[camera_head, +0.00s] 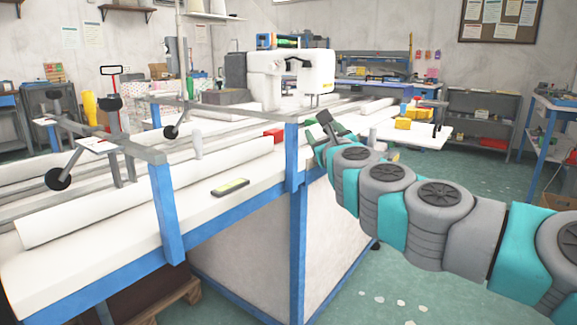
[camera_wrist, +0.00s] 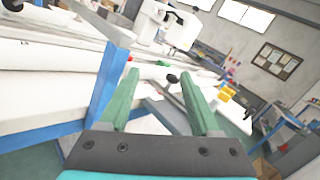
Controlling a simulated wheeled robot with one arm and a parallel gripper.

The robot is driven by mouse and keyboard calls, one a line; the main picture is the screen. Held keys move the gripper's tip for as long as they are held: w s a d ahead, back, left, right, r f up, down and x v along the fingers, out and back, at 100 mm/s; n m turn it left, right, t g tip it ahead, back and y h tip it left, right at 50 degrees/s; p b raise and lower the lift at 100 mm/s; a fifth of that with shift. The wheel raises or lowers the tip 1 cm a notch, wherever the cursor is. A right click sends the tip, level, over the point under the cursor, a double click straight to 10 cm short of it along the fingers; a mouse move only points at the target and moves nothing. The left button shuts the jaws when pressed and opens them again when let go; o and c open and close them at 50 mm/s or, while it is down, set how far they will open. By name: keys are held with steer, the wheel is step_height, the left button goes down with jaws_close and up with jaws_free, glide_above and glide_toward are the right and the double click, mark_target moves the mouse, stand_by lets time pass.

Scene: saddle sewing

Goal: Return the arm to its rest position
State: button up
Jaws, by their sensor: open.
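My arm reaches in from the right side of the head view, teal and grey, stretched toward the sewing table. My gripper (camera_head: 322,127) is at its end, close to the table's right end beside a blue post. In the wrist view the two green fingers of my gripper (camera_wrist: 160,88) stand wide apart with nothing between them. The white sewing machine (camera_head: 292,78) stands on the table beyond my gripper, and it also shows in the wrist view (camera_wrist: 168,25).
The long white table (camera_head: 120,262) with a blue frame fills the left. A yellow object (camera_head: 403,123) sits on a white surface behind my arm. Green floor (camera_head: 480,175) is open at right.

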steer(key=s+a+n+g+y, duration=0.3)
steer(key=s+a+n+y, duration=0.3)
steer(key=s+a+n, duration=0.5)
steer(key=s+a+f+n+g, duration=0.2)
steer(key=s+f+n+g, duration=0.55)
steer(key=f+n, duration=0.45)
steer(key=s+d+f+n+g+h, duration=0.25)
steer(key=s+f, duration=0.35)
steer(key=f, duration=0.4)
steer(key=s+d+f+n+g+h, duration=0.2)
steer(key=s+d+f, duration=0.4)
steer(key=s+d, duration=0.3)
steer(key=s+d+f+n+g+h, duration=0.2)
steer(key=s+d+f+g+h, duration=0.2)
steer(key=s+d, duration=0.4)
steer(key=s+f+g, duration=0.1)
steer(key=s+f, duration=0.1)
steer(key=s, duration=0.3)
steer(key=shift+d+f+n+g, duration=0.3)
steer(key=shift+d+n+g, duration=0.05)
steer(key=shift+d+g, duration=0.05)
